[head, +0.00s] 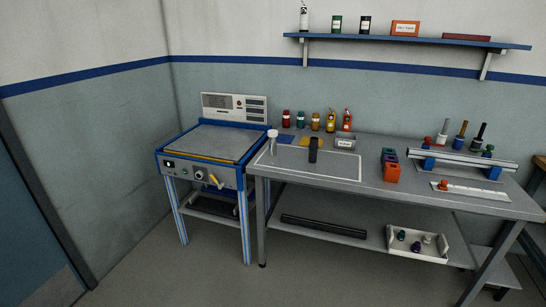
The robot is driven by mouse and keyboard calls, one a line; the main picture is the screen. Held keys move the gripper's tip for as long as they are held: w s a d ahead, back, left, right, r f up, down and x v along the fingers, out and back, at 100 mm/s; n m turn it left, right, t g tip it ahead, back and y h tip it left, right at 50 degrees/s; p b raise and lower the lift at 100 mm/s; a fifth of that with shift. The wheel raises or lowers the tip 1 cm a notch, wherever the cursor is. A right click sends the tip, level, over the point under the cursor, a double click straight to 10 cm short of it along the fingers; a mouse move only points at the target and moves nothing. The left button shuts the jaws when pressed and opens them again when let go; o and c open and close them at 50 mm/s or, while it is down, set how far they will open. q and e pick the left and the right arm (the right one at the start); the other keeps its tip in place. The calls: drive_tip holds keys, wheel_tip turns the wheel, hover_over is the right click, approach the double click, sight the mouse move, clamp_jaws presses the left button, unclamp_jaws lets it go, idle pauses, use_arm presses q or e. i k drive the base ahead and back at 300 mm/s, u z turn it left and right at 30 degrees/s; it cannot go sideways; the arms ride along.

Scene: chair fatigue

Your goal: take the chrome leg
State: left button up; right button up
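No part is plainly marked as the chrome leg. A pale silvery upright cylinder (272,145) with a wider top stands at the left end of the grey workbench. A slim silver-grey rod-like part (443,132) with a red lower end stands at the back right of the bench, beside a brass-coloured one (461,131) and a black one (480,133). I cannot tell from this distance which is the chrome leg. A black upright part (313,150) stands inside the white outline on the bench. Neither of my grippers is in view.
A blue-framed test machine (205,145) stands left of the workbench (340,174). A long metal bar on blue supports (460,163) and coloured blocks (391,173) occupy the bench's right. A white tray (390,246) sits on the lower shelf. The floor in front is clear.

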sight(272, 141)
drive_tip(key=z, duration=1.3)
drive_tip(key=i, duration=0.85)
drive_tip(key=z, duration=0.45)
drive_tip(key=i, duration=0.85)
drive_tip(key=u, duration=0.95)
drive_tip(key=i, duration=0.65)
drive_tip(key=u, duration=0.75)
